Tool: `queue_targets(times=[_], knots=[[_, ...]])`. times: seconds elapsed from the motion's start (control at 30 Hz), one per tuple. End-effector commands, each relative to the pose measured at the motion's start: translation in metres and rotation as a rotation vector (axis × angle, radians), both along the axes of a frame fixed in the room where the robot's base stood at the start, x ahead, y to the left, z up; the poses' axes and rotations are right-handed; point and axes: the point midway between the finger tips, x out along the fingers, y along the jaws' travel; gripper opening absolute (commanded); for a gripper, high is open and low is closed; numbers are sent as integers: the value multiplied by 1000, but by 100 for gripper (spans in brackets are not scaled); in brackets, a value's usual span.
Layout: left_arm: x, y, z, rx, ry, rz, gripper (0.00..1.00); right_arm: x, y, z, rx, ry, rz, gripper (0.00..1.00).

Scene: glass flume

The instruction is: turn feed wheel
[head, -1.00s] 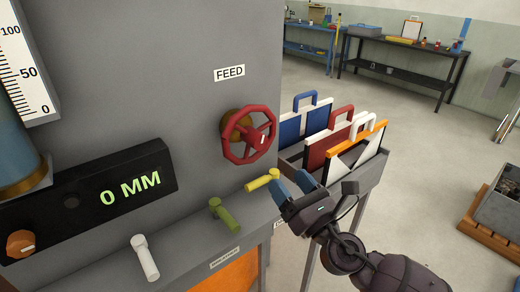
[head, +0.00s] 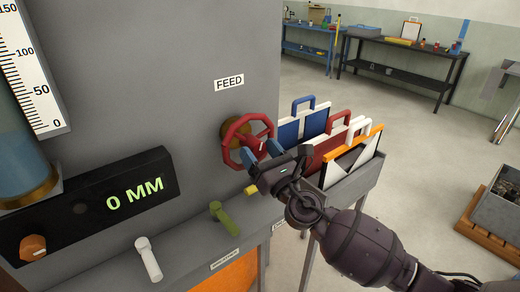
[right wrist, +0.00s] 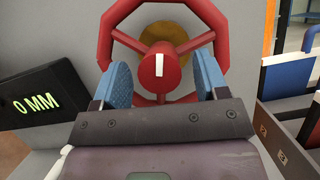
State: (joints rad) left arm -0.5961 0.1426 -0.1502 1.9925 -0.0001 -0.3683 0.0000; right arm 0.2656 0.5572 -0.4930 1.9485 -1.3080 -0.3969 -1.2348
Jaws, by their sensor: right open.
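The red feed wheel (head: 236,132) is on the grey panel under the FEED label (head: 229,83). In the right wrist view the wheel (right wrist: 107,38) shows its spokes and a hub (right wrist: 158,72) with a white mark pointing up. My right gripper (head: 261,154) is at the wheel's lower right. In the right wrist view my right gripper (right wrist: 163,82) is open, its blue fingers apart on either side of the hub and lower spoke. I cannot tell whether they touch the wheel. The display (head: 135,194) reads 0 MM. My left gripper is not in view.
A white lever (head: 147,258), a green lever (head: 222,217) and a yellow lever (head: 251,190) stand on the ledge below the wheel. A rack (head: 352,184) with blue, red and orange-edged panels stands right of the panel, close to my right arm. An orange knob (head: 33,247) is at left.

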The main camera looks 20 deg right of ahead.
Motion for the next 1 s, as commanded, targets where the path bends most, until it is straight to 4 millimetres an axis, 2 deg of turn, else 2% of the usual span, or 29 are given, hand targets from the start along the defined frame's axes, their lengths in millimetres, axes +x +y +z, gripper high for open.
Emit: queue_targets(times=[0.3,0.73,0.87,1.0], knots=[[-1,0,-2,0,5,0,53,2,1,0,1,0,0,66],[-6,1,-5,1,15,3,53,1,0,1,0,0,0,0],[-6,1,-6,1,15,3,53,2,0,0,-43,-17,-1,0],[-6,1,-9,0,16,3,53,2,-1,0,-221,-80,-1,0]])
